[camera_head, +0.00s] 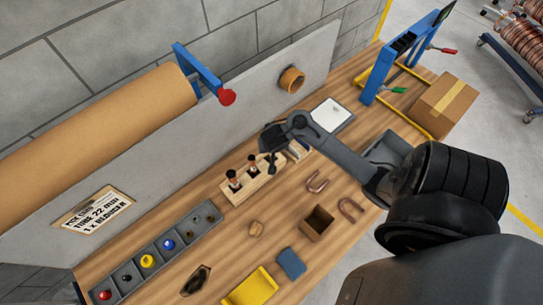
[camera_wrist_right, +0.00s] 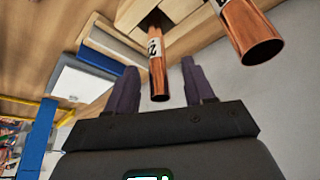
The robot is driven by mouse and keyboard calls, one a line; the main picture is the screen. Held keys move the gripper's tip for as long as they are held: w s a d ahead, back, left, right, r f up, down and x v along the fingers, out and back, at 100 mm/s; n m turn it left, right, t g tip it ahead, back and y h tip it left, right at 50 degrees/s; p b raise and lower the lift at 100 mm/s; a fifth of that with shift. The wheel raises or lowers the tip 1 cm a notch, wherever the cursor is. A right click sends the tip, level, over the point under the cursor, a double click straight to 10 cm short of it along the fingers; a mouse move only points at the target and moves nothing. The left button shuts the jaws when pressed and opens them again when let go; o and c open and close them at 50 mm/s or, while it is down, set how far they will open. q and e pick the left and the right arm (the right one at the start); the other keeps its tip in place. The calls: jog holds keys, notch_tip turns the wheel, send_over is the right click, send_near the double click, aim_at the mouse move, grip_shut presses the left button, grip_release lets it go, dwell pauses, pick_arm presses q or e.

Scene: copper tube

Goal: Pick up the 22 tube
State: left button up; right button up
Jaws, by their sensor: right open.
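My right gripper (camera_head: 268,150) reaches in from the right and is at the wooden tube holder (camera_head: 233,190). Copper tubes with dark upper parts (camera_head: 234,181) (camera_head: 253,164) stand in the holder. In the right wrist view, a slim copper tube (camera_wrist_right: 157,75) with a white label shows between the two open fingers (camera_wrist_right: 159,66). The label is only partly readable, starting with a 2. I cannot tell whether the fingers touch the tube. A wider copper tube (camera_wrist_right: 250,35) is to the right, outside the fingers. My left gripper is not in view.
A grey compartment tray (camera_head: 158,257) with coloured parts lies left of the holder. Copper bends (camera_head: 317,182), a small brown box (camera_head: 317,223), a blue item (camera_head: 291,263) and a yellow item (camera_head: 250,287) are in front. A note (camera_head: 93,209) names a 22 mm tube.

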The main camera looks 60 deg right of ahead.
jog(key=b+x, duration=0.1)
jog(key=x, duration=0.1)
jog(key=b+x, duration=0.1)
jog(key=x, duration=0.1)
jog(key=shift+d+r, duration=0.15)
jog(key=shift+d, duration=0.05)
grip_shut()
jog(key=shift+r, duration=0.1)
